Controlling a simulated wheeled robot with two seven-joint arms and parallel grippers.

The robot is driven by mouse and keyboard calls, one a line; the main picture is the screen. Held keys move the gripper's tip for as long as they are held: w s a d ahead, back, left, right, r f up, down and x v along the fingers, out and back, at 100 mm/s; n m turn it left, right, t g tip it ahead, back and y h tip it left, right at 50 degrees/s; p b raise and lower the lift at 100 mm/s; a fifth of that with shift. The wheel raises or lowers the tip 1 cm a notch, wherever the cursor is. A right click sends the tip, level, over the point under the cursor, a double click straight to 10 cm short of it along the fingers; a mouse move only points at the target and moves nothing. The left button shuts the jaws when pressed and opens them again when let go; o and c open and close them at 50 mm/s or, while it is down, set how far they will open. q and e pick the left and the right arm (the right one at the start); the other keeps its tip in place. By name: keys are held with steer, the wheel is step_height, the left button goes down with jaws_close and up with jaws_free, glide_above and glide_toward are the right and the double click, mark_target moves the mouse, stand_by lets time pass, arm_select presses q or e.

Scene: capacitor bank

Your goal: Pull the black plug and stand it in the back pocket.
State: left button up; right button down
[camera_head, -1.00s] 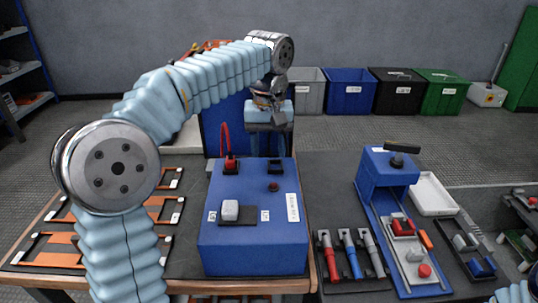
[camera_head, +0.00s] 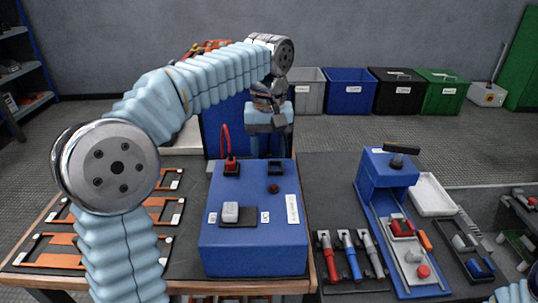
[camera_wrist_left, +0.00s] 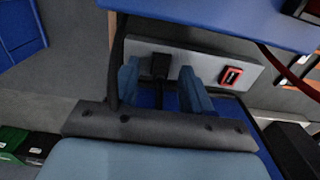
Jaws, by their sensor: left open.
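The black plug (camera_wrist_left: 160,67) sits on a grey panel in the left wrist view, a black cable (camera_wrist_left: 118,60) to its left. It is hidden in the head view. My left gripper (camera_wrist_left: 162,82) is open, with one finger on each side of the plug in that view; I cannot tell whether they touch it. In the head view the gripper (camera_head: 267,145) points down behind the blue box (camera_head: 255,245). A black square pocket (camera_head: 275,168) is at the back right of the box top. A red plug (camera_head: 231,165) with a red cable stands in the back left one.
A red-framed socket (camera_wrist_left: 232,75) is beside the black plug on the panel. A pale block (camera_head: 231,211) sits at the box front. Orange frames (camera_head: 60,250) lie left; tools (camera_head: 350,258) and a blue fixture (camera_head: 385,170) stand right.

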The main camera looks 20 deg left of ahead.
arm_select(q)
steer(key=shift+c, duration=0.5)
jaws_close()
steer(key=shift+r+p, duration=0.1)
steer(key=shift+p, duration=0.2)
steer(key=shift+r+p, duration=2.95)
